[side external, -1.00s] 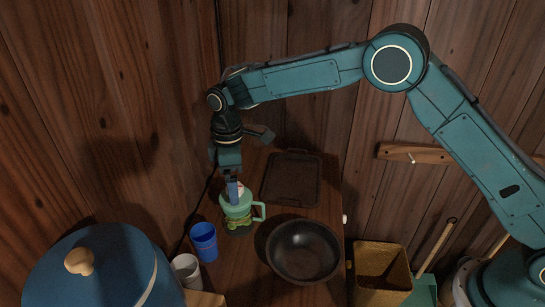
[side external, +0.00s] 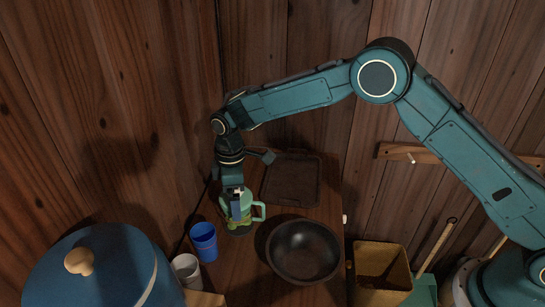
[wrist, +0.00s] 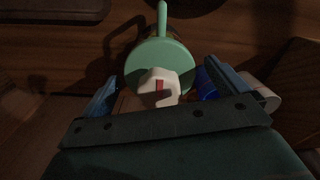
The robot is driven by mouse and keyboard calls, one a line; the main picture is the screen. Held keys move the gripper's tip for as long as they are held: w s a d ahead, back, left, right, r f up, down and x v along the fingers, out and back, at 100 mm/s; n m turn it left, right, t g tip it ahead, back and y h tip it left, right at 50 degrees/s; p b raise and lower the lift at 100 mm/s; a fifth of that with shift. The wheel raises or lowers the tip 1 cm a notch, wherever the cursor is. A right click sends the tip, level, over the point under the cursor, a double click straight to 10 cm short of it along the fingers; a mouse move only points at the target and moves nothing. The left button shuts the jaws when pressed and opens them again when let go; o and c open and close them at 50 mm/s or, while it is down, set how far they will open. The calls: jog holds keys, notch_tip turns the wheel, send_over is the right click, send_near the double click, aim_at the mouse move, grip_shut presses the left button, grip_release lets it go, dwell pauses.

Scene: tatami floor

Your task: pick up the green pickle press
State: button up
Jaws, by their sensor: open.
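The green pickle press (side external: 244,214) stands upright on the wooden surface, its handle pointing right in the side view. In the wrist view its round green lid (wrist: 148,58) carries a white knob with a red mark, and the handle points to the top. My gripper (side external: 235,207) points down over the press and is open. In the wrist view its blue fingers (wrist: 165,90) lie to the left and right of the white knob, with a gap on both sides. The near finger hides part of the press in the side view.
A black bowl (side external: 304,249) stands right of the press, and a dark tray (side external: 291,180) lies behind it. A blue cup (side external: 204,241) and a white cup (side external: 186,270) stand to the left. A large blue lidded container (side external: 105,275) fills the lower left.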

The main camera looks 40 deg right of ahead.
jog(key=shift+c, duration=0.2)
jog(key=shift+r, duration=0.1)
jog(key=c, duration=2)
jog(key=shift+r, duration=0.1)
notch_tip(320, 180, up, 20)
